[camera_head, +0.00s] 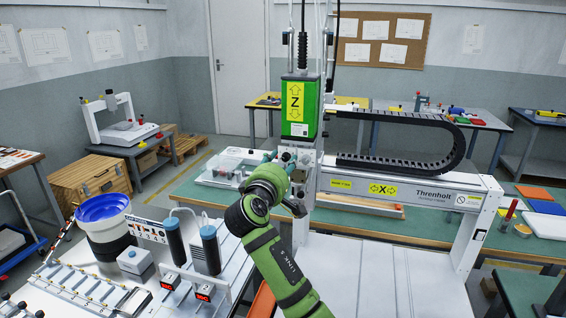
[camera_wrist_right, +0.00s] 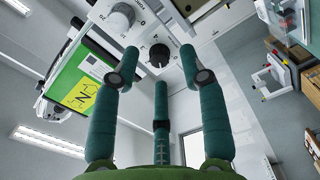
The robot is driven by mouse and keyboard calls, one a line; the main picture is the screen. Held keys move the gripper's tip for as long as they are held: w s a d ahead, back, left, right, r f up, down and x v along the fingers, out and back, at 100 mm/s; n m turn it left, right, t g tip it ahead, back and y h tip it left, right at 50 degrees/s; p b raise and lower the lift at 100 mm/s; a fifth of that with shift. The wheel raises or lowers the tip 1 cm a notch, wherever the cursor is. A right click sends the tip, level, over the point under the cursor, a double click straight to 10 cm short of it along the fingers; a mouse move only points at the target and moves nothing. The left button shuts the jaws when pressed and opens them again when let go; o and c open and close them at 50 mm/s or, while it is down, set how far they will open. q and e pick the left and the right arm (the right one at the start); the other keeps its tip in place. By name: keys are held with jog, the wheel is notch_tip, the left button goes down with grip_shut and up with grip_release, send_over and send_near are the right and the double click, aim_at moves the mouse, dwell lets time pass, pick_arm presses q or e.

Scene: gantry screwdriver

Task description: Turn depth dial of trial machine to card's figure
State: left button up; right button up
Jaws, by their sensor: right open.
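The gantry machine, with its green Z unit (camera_head: 299,105) and white X beam (camera_head: 425,190), stands in the middle of the head view. In the right wrist view, a black dial (camera_wrist_right: 158,56) sits on a white panel with small marks around it. A larger grey-white knob (camera_wrist_right: 121,17) is beside it. My right gripper (camera_wrist_right: 160,65) is open, its teal fingers spread around the black dial, with no clear contact visible. In the head view it is by the panel below the Z unit, mostly hidden by my green wrist. The dial's setting and any card figure are unreadable. My left gripper is not in view.
A white bench at lower left holds a blue bowl feeder (camera_head: 103,208), two dark cylinders (camera_head: 210,248) and small red-display boxes (camera_head: 203,292). A clear-lidded case (camera_head: 225,168) lies on the green table behind my arm. A black cable chain (camera_head: 400,165) runs along the beam.

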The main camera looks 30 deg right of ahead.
jog(key=v, duration=1)
jog(key=shift+s+a, duration=0.2)
jog(key=shift+s, duration=0.05)
